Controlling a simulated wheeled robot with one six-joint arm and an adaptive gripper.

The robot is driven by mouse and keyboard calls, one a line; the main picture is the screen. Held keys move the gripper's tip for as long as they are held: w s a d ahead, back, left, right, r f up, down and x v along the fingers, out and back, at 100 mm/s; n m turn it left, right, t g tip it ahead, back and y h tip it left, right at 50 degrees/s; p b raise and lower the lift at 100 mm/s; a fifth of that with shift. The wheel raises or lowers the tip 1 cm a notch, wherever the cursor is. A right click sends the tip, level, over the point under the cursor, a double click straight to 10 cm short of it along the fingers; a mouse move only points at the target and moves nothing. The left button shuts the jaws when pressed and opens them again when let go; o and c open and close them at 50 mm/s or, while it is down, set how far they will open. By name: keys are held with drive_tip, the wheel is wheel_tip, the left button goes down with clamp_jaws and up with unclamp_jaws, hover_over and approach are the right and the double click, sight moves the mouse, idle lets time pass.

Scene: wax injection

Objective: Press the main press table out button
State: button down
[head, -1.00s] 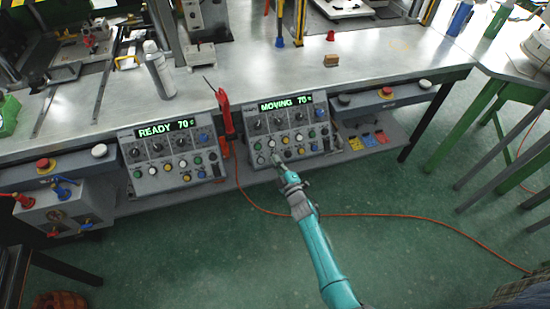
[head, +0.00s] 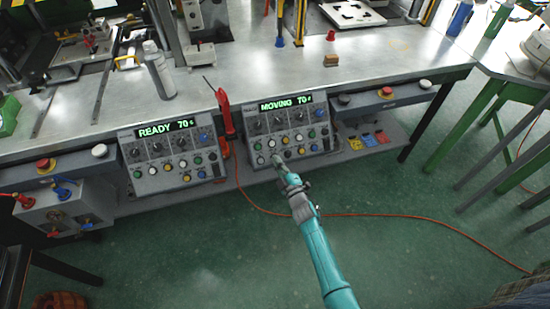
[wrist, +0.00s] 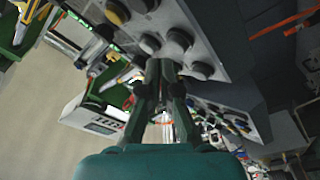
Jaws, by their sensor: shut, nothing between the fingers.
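The right control panel (head: 292,130) stands under the workbench front, with a green display (head: 286,103) reading MOVING 70 and rows of knobs and coloured buttons. My gripper (head: 276,160) is shut and empty at this panel's lower button rows. In the wrist view, my gripper (wrist: 163,66) has its fingertips together close by several round buttons, one of them a dark button (wrist: 150,45). I cannot tell whether they touch one. The labels are too small to read, so I cannot tell which is the table out button. Part of the lower row is hidden by the gripper.
A left control panel (head: 173,160) reads READY 70. A red tool (head: 225,113) hangs between the panels. A white spray can (head: 158,70) and a pale plate (head: 352,13) are on the bench. An orange cable (head: 390,215) lies on the open green floor.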

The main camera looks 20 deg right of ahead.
drive_tip(key=shift+s, duration=0.1)
drive_tip(key=shift+s+r, duration=1.6)
drive_tip(key=shift+s, duration=0.25)
drive_tip(key=s+f+m+g+h, duration=0.15)
drive_tip(key=s+m, duration=0.45)
drive_tip(key=s, duration=2.4)
drive_tip(key=s+r+m+g, duration=0.1)
drive_tip(key=s+r+m, duration=0.2)
drive_tip(key=s+r, duration=0.5)
drive_tip(key=s+r+m+g+h, duration=0.1)
drive_tip(key=s+r+m, duration=0.2)
drive_tip(key=s+r, duration=0.5)
drive_tip(key=v, duration=0.5)
drive_tip(key=shift+s+f, duration=0.3)
drive_tip(key=shift+s, duration=0.05)
